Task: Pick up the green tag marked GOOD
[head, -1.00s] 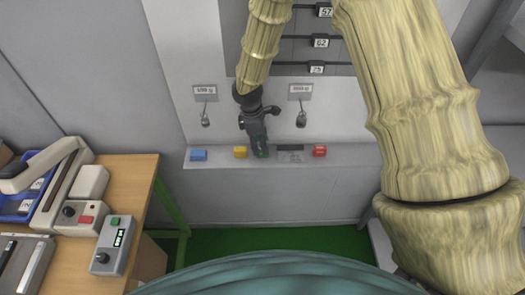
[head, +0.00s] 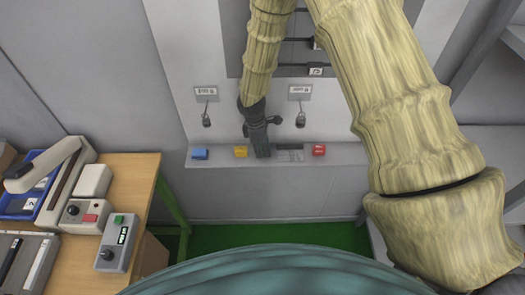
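A row of small coloured tags lies on the grey ledge (head: 340,154) at the foot of the wall panel. My dark gripper (head: 262,151) points down at the ledge between the yellow tag (head: 241,152) and a dark grey item (head: 290,153). The green tag is largely hidden by the fingers, with only a faint dark green tint at their tips. The word on it cannot be read. Whether the fingers are apart or closed on it is too small to tell.
A blue tag (head: 200,153) and a red tag (head: 319,149) lie farther along the ledge. Two hanging fixtures (head: 207,119) (head: 300,119) with labels flank my gripper. A wooden table (head: 137,192) with devices stands at left. Green floor lies below the ledge.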

